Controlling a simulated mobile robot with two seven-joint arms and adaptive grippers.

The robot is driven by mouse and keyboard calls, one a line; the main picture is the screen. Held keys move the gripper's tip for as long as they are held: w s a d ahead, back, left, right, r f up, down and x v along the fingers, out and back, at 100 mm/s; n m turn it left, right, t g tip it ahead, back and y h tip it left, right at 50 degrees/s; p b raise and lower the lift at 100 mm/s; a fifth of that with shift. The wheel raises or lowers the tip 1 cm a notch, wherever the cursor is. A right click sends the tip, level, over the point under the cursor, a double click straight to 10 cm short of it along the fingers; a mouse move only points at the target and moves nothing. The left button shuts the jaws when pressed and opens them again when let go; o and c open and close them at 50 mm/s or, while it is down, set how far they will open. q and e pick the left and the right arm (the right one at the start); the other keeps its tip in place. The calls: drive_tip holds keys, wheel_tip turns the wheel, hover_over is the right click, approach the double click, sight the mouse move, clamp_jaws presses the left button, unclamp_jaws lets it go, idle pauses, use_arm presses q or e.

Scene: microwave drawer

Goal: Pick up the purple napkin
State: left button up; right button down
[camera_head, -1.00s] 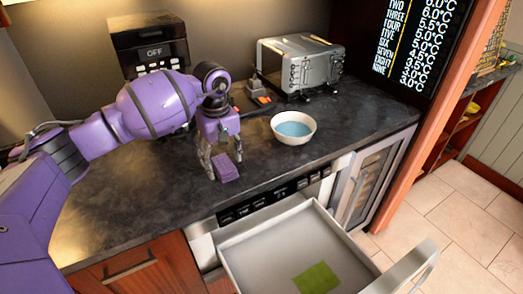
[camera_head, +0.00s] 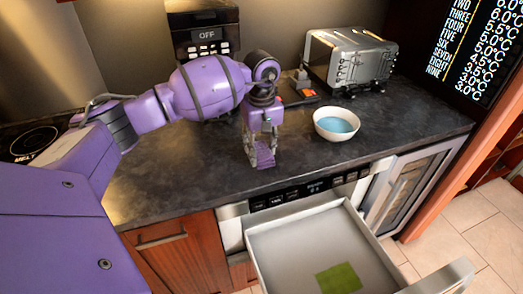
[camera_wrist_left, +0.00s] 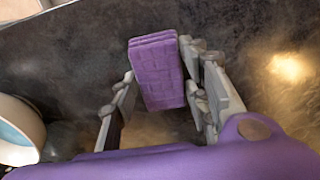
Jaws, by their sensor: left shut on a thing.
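The purple napkin (camera_head: 265,155) is a small folded block at the front of the dark counter. In the head view my left gripper (camera_head: 262,161) points down, with its fingers on either side of the napkin. In the left wrist view the napkin (camera_wrist_left: 157,72) shows its folded layers and sits between the grey fingers of my left gripper (camera_wrist_left: 160,95). The gripper is shut on the napkin. The fingers hide part of it in the head view, and I cannot tell whether it is clear of the counter. My right gripper is not in view.
A white bowl with a blue inside (camera_head: 336,124) stands right of the napkin. A silver toaster (camera_head: 348,58) and a black appliance marked OFF (camera_head: 203,32) stand behind. Below the counter, an open drawer (camera_head: 300,240) holds a green cloth (camera_head: 338,278).

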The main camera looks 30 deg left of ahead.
use_arm(q)
drive_tip(key=shift+r, duration=0.45)
drive_tip(key=s+d+r+b, duration=0.1)
drive_tip(key=s+d+r, duration=0.7)
drive_tip(key=d+r, duration=0.3)
drive_tip(key=shift+s+r, duration=0.35)
drive_tip(key=shift+r, duration=0.05)
